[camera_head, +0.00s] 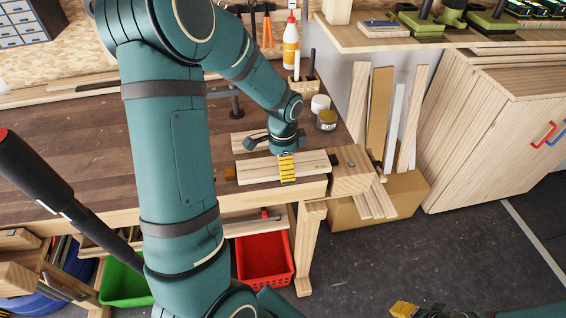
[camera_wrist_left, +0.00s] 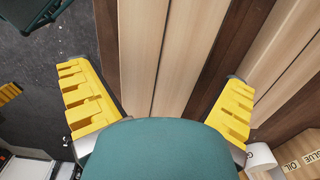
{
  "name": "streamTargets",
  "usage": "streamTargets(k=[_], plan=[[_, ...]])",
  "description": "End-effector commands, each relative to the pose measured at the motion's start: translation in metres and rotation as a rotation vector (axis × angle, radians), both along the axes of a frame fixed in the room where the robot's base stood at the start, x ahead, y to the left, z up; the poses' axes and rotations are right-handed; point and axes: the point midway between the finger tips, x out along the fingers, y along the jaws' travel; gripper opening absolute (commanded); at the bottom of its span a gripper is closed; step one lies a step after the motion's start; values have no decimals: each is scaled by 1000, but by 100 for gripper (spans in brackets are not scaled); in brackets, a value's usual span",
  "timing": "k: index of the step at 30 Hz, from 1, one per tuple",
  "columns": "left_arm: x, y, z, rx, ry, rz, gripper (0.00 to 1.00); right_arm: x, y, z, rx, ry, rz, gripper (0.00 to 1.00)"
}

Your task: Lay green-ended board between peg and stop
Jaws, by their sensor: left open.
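A pale board (camera_head: 258,170) lies along the front edge of the workbench. No green end shows on it. A small orange-brown block (camera_head: 230,173) is at its left end, and a dark peg-like piece (camera_head: 333,160) is at its right end; I cannot tell which is peg or stop. My left gripper (camera_head: 287,168) is over the board, pointing down. In the left wrist view its yellow fingers (camera_wrist_left: 160,105) are spread wide, with pale wood (camera_wrist_left: 180,60) between them. Contact cannot be told. My right gripper (camera_head: 403,309) shows only as a yellow tip at the bottom edge.
Another pale board (camera_head: 245,142) lies behind, partly hidden by my arm. A tin (camera_head: 326,120), a white cup (camera_head: 320,103) and a glue bottle (camera_head: 291,45) stand farther back. A red bin (camera_head: 264,262) is below. The bench top's left part (camera_head: 60,150) is mostly clear.

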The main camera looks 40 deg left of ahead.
Motion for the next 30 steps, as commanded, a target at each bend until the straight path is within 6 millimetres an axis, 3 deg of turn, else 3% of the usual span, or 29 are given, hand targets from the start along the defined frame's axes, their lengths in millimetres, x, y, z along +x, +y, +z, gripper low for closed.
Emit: streamTargets(k=[16,22,30], plan=[[1,0,101,1,-5,0,100,-6,1,30,3,14,3,47],[0,0,116,1,-2,-1,100,-6,1,33,3,15,4,47],[0,0,118,0,-1,-1,100,-7,1,33,3,16,4,47]])
